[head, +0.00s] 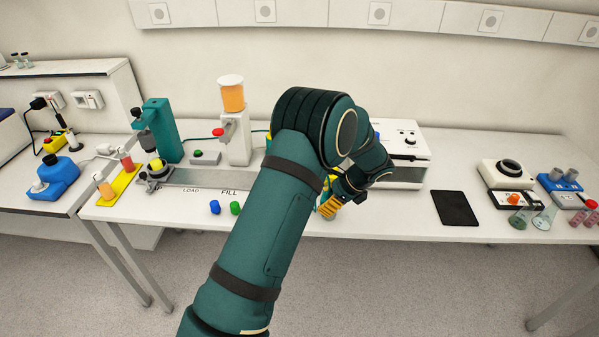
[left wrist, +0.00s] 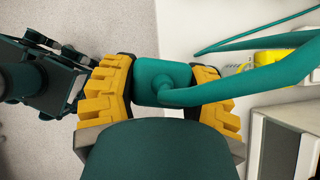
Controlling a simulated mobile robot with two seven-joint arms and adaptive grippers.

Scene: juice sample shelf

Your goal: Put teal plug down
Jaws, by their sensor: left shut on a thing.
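My left gripper (head: 328,207) is over the front part of the bench, right of the block lettering, its yellow fingers pointing down. In the left wrist view, its two yellow fingers (left wrist: 165,95) are shut on the teal plug (left wrist: 153,75). A thick teal cable (left wrist: 225,92) curves from the plug toward the upper right. In the head view I cannot make out the plug behind the fingers and arm. Whether the plug touches the bench cannot be told. My right gripper cannot be made out.
The bench (head: 400,228) has clear room along its front. A black tablet (head: 454,208) lies to the right. A white machine (head: 405,150) stands behind my gripper. Blue (head: 214,207) and green (head: 235,208) caps lie left of my forearm. A yellow thing (left wrist: 262,70) shows beyond the cable.

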